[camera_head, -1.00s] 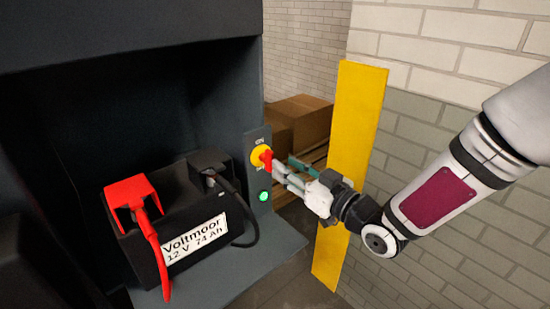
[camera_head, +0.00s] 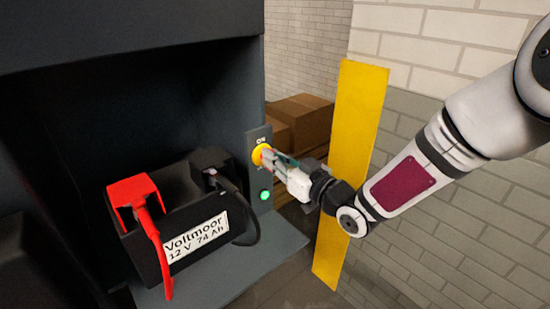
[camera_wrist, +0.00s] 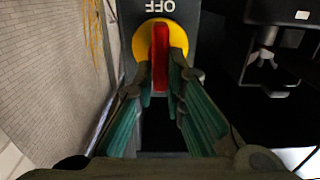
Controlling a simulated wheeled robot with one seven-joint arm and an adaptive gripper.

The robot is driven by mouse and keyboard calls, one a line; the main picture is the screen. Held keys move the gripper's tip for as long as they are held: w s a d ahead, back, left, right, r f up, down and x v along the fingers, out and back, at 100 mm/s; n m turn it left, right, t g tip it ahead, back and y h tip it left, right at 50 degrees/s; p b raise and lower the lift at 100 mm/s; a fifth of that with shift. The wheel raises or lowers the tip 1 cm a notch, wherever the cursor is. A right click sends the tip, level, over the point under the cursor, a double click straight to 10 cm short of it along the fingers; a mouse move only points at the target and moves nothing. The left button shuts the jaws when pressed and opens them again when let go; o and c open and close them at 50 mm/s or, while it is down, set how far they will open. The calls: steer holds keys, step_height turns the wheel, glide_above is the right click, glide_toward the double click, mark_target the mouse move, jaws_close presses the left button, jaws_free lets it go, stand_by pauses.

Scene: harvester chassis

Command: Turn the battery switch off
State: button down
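The battery switch (camera_head: 259,153) is a yellow round disc with a red handle on a grey panel at the right side of the compartment. "ON" is printed above it in the head view. In the wrist view the red handle (camera_wrist: 160,57) stands upright in the picture on the yellow disc (camera_wrist: 141,38), with "OFF" upside down at the top edge. My gripper (camera_head: 272,160) is at the switch. In the wrist view its fingertips (camera_wrist: 160,75) lie close against both sides of the handle, with no clear gap. In the head view the fingers partly hide the handle.
A green lamp (camera_head: 265,195) glows below the switch. A black battery (camera_head: 185,222) with a red terminal cover (camera_head: 133,190) and black cable stands left. A yellow post (camera_head: 351,150) rises behind my arm. Cardboard boxes (camera_head: 302,117) lie beyond the panel.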

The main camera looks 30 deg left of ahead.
steer(key=shift+w+m, duration=0.15)
steer(key=shift+m, duration=0.25)
steer(key=shift+w+d+f+m+b, duration=0.15)
steer(key=shift+w+f+m, duration=0.1)
steer(key=shift+m, duration=2.6)
steer(key=shift+w+f+m+b, duration=0.1)
steer(key=shift+w+m+b, duration=0.1)
steer(key=shift+m, duration=2.6)
steer(key=shift+w+d+f+m+b, duration=0.1)
steer(key=shift+w+f+m, duration=0.15)
steer(key=shift+m, duration=2.6)
steer(key=c, duration=1.6)
jaws_free()
steer(key=shift+c, duration=0.2)
steer(key=shift+f, duration=0.1)
